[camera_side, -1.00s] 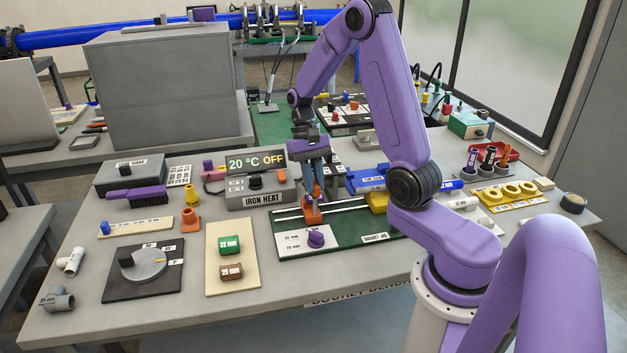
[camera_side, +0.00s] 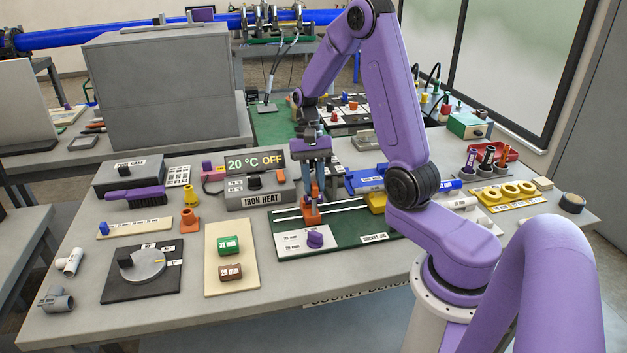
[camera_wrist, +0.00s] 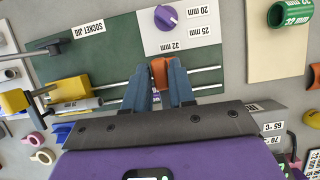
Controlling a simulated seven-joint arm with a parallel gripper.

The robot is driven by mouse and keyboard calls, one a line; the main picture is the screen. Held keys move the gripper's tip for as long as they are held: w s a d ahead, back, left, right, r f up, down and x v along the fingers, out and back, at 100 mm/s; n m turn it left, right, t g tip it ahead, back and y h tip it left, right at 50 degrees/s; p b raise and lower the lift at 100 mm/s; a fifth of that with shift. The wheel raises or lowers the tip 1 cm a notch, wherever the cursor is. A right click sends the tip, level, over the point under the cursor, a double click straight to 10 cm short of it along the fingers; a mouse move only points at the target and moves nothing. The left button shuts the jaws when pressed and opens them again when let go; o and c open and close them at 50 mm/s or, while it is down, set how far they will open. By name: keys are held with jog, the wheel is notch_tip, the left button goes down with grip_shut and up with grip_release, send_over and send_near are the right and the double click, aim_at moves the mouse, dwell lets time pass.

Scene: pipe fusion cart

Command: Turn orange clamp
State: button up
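The orange clamp (camera_side: 312,215) stands on the rails of the green socket jig (camera_side: 345,232), beside the white plate with the purple knob (camera_side: 315,239). My gripper (camera_side: 313,196) points down at the clamp. In the wrist view, the blue-grey fingers (camera_wrist: 160,80) lie along both sides of the orange clamp (camera_wrist: 160,70), with no clear gap at their tips. They look shut on it. The lower part of the clamp is partly hidden by the fingers in the wrist view.
The yellow block (camera_side: 377,202) and blue holder (camera_side: 366,180) are right of the clamp. The iron heat box (camera_side: 254,193) with its display stands behind left. A beige board with a green fitting (camera_side: 229,245) and a brown fitting (camera_side: 230,271) lies left of the jig.

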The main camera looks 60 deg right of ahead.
jog(key=shift+o, duration=0.5)
jog(key=shift+f, duration=0.1)
jog(key=shift+w+r, duration=0.1)
jog(key=shift+r, duration=0.2)
jog(key=v, duration=1.7)
jog(key=shift+f, duration=0.1)
